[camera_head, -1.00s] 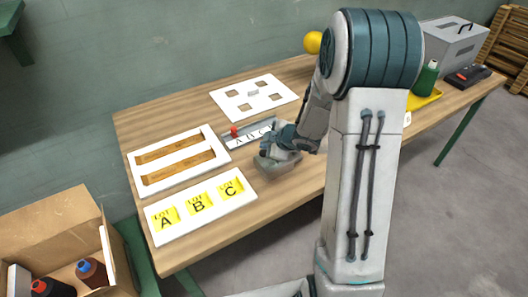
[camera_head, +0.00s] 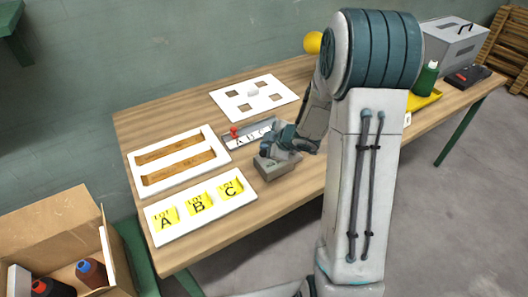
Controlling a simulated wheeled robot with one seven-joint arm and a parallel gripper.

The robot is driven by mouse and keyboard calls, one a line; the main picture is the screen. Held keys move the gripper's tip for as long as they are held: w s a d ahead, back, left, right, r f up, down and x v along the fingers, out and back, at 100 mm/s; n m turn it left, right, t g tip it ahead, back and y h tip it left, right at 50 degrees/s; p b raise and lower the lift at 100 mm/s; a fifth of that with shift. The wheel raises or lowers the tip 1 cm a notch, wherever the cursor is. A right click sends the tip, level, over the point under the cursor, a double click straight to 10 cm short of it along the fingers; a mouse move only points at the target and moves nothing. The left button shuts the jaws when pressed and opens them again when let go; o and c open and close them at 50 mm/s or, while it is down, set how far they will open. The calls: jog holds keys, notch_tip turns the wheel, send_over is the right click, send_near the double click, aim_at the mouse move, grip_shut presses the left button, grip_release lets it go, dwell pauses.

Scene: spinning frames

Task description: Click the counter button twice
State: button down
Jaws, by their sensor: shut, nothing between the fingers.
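A small grey box (camera_head: 274,169), which seems to be the counter, sits on the wooden table near its front edge, right of the white A, B, C board. A small dark knob (camera_head: 265,149) shows at its top left; I cannot tell for sure that it is the button. My gripper (camera_head: 278,151) is shut and empty, low over the box. Whether it touches the box or the knob cannot be told. My gripper and wrist hide part of the box's top, and no count display can be read.
The white board with yellow lot cards (camera_head: 160,229) lies left of the box. A two-slot white frame (camera_head: 136,172), a lettered strip with a red knob (camera_head: 233,131) and a white board with square holes (camera_head: 228,98) lie behind. A green bottle (camera_head: 425,78) stands far right.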

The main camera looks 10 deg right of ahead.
jog(key=shift+f, duration=0.1)
dwell(0.4)
jog(key=shift+f+b, duration=0.3)
jog(key=shift+f, duration=0.05)
jog(key=shift+f+b, duration=0.55)
jog(key=shift+f, duration=0.1)
dwell(0.7)
jog(key=shift+r, duration=0.15)
jog(key=shift+r+p, duration=0.95)
jog(key=shift+p, duration=0.2)
notch_tip(320, 180, up, 5)
jog(key=p, duration=0.5)
dwell(2.1)
